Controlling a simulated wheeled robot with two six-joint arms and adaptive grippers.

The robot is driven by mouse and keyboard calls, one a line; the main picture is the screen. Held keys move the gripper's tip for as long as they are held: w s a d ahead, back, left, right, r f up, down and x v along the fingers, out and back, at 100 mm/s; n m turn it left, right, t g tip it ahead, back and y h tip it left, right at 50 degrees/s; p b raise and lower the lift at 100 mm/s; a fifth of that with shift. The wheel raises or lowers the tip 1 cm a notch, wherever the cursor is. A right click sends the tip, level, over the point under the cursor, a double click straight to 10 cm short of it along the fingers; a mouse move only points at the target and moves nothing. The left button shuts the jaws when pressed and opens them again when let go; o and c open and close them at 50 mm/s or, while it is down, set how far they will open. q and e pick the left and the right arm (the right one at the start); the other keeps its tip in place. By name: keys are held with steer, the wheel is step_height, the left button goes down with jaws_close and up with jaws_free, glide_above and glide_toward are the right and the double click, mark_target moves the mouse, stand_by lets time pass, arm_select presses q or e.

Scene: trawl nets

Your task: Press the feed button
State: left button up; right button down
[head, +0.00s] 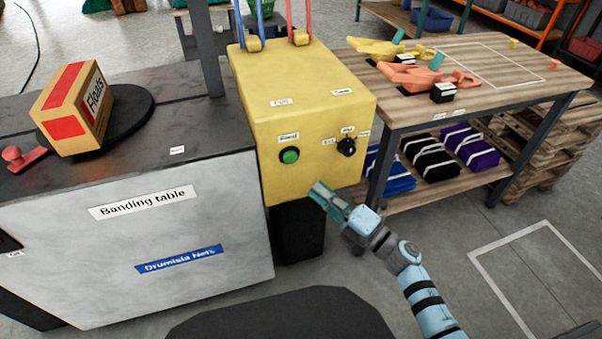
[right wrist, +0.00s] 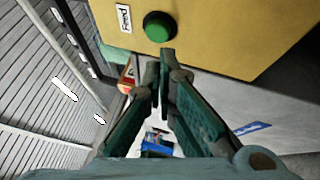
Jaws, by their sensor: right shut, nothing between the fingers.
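The green feed button (head: 289,156) sits in a dark ring on the front of the yellow machine (head: 300,100), under a small white label. In the right wrist view the button (right wrist: 158,27) is just beyond my fingertips, and I see a gap between them and it. My right gripper (head: 318,190) is shut and empty, in front of the machine's lower edge, below and to the right of the button. Its closed fingertips (right wrist: 167,55) point toward the button in the right wrist view. My left gripper is not in view.
A black knob (head: 346,147) is right of the button. The grey banding table (head: 130,235) holds a Floats box (head: 80,108) and a red stamp-like item (head: 20,157). A wooden bench (head: 470,75) with orange and yellow tools stands right. Floor at lower right is clear.

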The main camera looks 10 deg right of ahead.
mark_target(290, 157)
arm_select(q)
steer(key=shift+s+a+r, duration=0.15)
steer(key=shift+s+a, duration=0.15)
arm_select(e)
steer(key=s+a+r+n+g+y, duration=0.2)
steer(key=s+a+n+g+y, duration=0.1)
steer(key=n, duration=0.4)
steer(key=shift+s+a+y, duration=0.5)
steer(key=shift+a+y, duration=0.05)
steer(key=shift+y, duration=0.05)
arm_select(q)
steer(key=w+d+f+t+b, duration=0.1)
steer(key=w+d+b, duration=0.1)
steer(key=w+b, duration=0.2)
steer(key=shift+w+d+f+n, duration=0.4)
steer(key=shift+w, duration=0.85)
arm_select(e)
steer(key=w, duration=0.8)
steer(key=shift+w+a, duration=0.25)
steer(key=shift+w, duration=0.15)
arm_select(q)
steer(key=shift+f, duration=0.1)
arm_select(e)
steer(key=shift+w, duration=0.1)
